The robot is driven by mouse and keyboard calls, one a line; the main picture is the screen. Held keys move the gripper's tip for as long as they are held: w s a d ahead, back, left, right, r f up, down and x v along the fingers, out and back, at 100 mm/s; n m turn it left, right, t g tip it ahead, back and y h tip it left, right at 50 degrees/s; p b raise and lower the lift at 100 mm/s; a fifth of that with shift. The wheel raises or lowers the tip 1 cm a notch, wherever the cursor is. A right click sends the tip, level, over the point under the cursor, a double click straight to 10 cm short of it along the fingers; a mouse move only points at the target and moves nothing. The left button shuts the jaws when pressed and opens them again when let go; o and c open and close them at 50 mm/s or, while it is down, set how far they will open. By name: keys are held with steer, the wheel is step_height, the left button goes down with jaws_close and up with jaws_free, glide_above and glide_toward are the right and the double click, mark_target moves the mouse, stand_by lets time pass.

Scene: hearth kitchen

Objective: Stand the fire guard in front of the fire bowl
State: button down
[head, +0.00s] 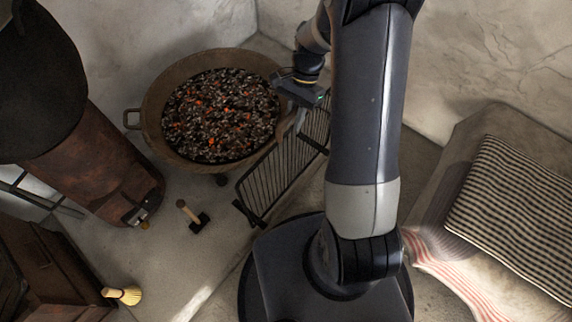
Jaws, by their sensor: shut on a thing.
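The fire bowl (151,117) is a wide round metal bowl full of dark coals with some glowing orange. It stands on the floor at the upper middle left. The fire guard (268,183) is a black barred panel, upright or slightly tilted, just to the lower right of the bowl. Its left end has a foot near the floor; its right part is partly hidden behind my arm. My gripper (299,122) is shut on the guard's top edge, near its right end. The fingertips are small and partly hidden. I cannot tell whether the guard touches the floor or the bowl.
A small mallet-like tool (193,216) lies on the floor left of the guard. Floor between mallet and brush is clear.

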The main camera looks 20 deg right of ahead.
mark_target(294, 136)
step_height(294, 136, down, 9)
steer(key=shift+r+b, duration=0.2)
steer(key=shift+b, duration=0.9)
steer(key=c, duration=1.4)
jaws_free()
steer(key=shift+o, duration=0.2)
steer(key=p+v, duration=0.3)
steer(key=v, duration=0.9)
